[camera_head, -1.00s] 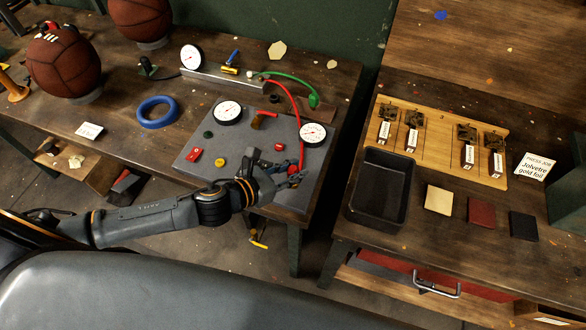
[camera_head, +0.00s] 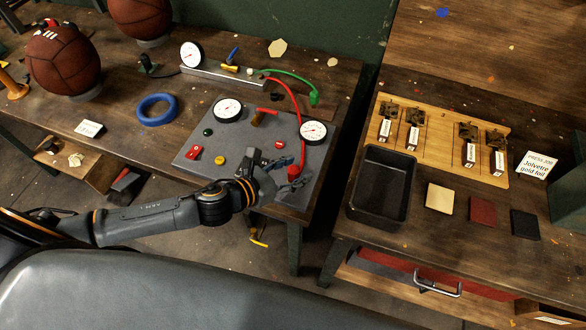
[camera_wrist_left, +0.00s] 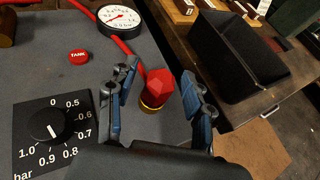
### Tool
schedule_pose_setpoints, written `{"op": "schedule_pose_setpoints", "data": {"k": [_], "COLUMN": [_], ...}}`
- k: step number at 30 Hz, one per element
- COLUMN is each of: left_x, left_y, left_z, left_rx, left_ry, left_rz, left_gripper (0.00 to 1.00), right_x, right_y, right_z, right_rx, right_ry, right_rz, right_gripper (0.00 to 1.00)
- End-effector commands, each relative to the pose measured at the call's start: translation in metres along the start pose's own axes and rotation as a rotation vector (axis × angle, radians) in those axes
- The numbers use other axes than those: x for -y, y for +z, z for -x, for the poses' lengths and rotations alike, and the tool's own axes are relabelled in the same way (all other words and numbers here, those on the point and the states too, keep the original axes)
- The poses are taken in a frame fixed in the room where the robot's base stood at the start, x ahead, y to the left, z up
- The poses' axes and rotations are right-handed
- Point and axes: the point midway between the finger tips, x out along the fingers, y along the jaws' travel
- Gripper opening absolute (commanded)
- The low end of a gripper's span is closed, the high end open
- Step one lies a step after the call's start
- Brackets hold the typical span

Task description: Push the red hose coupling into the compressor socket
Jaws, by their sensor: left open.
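The red hose coupling (camera_head: 293,172) stands near the right front of the grey compressor panel (camera_head: 235,168), at the lower end of a red hose (camera_head: 299,115). In the left wrist view the coupling (camera_wrist_left: 161,86) is a faceted red body above a brass ring (camera_wrist_left: 151,105). My left gripper (camera_head: 291,174) is open, and its blue-padded fingers (camera_wrist_left: 163,92) appear on either side of the coupling. A gap shows beside the coupling, so it is not clamped. The socket is hidden under the coupling; I cannot tell how deep it sits. My right gripper is not in view.
The panel carries gauges (camera_head: 313,132), a red TANK button (camera_wrist_left: 79,57) and a black bar dial (camera_wrist_left: 48,126). A green hose (camera_head: 293,78) lies behind. A black tray (camera_head: 352,200) stands on the right table, across a gap.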

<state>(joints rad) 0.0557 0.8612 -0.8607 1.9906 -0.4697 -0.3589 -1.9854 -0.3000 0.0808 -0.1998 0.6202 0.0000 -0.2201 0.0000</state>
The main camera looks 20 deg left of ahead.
Motion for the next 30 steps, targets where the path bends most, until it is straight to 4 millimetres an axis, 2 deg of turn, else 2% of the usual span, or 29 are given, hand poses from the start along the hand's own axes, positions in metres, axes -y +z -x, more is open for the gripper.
{"op": "schedule_pose_setpoints", "data": {"k": [5,15,21,30], "left_x": [0.000,0.000,0.000,0.000], "left_y": [0.000,-0.003,-0.002,-0.001], "left_z": [0.008,0.070,0.099,0.118], "left_rx": [-0.001,-0.006,-0.004,-0.002], "left_ry": [0.001,0.000,0.000,0.000], "left_rz": [0.001,0.001,0.001,0.001], "left_gripper": [0.51,0.51,0.51,0.51], "right_x": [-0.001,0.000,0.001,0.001], "right_y": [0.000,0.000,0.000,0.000], "right_z": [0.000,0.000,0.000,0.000], "right_rx": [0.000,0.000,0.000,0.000], "right_ry": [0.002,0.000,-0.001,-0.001], "right_rz": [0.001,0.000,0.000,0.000], "right_gripper": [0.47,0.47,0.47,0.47]}}
